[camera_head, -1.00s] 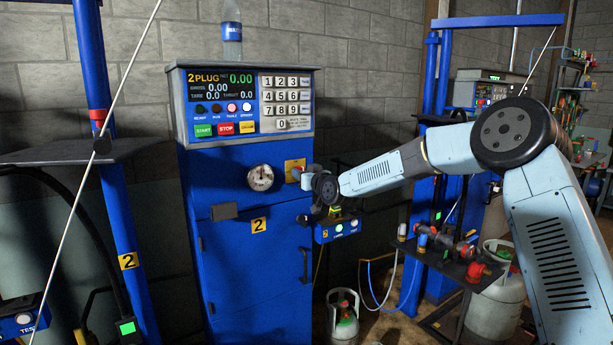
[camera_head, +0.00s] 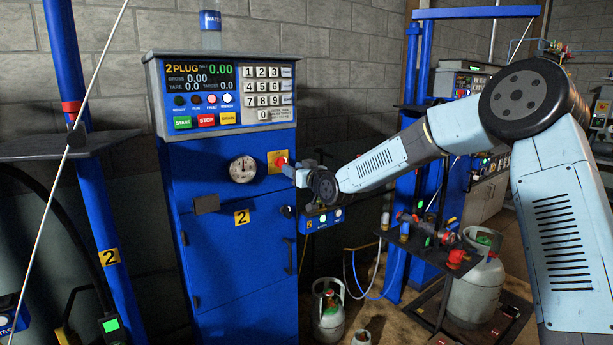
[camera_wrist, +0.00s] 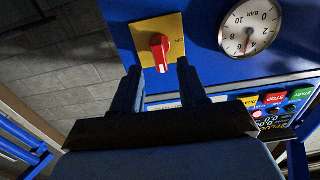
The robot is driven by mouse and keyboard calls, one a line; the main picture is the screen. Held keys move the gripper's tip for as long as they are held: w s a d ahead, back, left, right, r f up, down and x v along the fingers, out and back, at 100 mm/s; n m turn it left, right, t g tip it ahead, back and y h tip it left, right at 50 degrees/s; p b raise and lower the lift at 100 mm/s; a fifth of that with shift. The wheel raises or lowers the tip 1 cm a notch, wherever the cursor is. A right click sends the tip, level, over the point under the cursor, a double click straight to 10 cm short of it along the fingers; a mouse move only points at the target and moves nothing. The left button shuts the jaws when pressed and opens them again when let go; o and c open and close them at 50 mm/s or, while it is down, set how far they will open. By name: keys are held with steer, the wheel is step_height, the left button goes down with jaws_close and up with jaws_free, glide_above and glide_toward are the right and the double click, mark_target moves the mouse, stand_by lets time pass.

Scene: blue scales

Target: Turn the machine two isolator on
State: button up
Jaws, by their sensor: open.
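The machine two isolator (camera_head: 280,161) is a red rotary knob on a yellow plate, on the upper right of the blue cabinet marked 2 (camera_head: 240,250). In the wrist view the red knob (camera_wrist: 160,52) with its white pointer mark stands just beyond my fingertips, on its yellow plate (camera_wrist: 174,28). My gripper (camera_wrist: 160,80) is open, with one dark blue finger on each side below the knob. The fingers appear apart from the knob. In the head view my gripper (camera_head: 290,170) is at the cabinet's right edge, close to the isolator, and its fingers are small.
A round pressure gauge (camera_head: 243,170) sits beside the isolator; it also shows in the wrist view (camera_wrist: 250,30). Above is a panel with a keypad (camera_head: 267,92) and coloured buttons. Gas cylinders (camera_head: 328,308) stand on the floor at right. A bench with valves (camera_head: 430,240) stands right of the cabinet.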

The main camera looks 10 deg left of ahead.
steer(key=v, duration=0.7)
steer(key=shift+s, duration=0.1)
